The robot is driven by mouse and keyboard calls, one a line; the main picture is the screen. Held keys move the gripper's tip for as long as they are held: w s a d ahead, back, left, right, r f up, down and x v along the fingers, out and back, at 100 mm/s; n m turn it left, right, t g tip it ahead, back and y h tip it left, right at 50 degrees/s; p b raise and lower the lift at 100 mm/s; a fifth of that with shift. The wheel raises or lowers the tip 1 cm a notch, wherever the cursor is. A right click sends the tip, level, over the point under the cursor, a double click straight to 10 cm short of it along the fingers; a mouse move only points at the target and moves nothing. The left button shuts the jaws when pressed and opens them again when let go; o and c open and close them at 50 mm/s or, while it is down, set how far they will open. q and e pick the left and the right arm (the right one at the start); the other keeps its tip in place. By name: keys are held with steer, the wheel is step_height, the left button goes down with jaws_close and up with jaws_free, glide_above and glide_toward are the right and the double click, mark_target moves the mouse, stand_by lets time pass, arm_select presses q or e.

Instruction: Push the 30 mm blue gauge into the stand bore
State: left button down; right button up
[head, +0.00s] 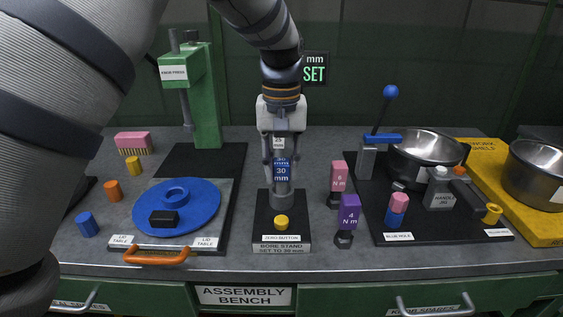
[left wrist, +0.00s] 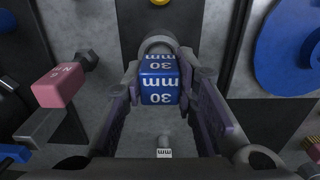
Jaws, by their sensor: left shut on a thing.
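The blue gauge (head: 282,170), marked 30 mm in white, is held upright between the fingers of my left gripper (head: 281,163). It also shows between the finger pads in the left wrist view (left wrist: 158,82). The bore stand (head: 283,201) is a grey cylinder on a black base with a yellow zero button (head: 281,222); its label reads set to 30 mm. The gauge is at the top of the cylinder in the head view. Its lower end is hidden, so I cannot tell how far it is in the bore. My right gripper is not in view.
A pink driver (head: 338,178) and a purple driver (head: 348,209) stand close to the right of the stand. A blue disc (head: 203,196) lies on a plate to the left. A small grey piece labelled mm (left wrist: 164,141) stands behind the gauge. Pots stand at the right.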

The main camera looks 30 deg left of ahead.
mark_target(281, 161)
arm_select(q)
steer(key=shift+f, duration=0.95)
steer(key=c, duration=1.2)
jaws_free()
step_height(281, 161, up, 12)
steer(key=shift+f, duration=0.1)
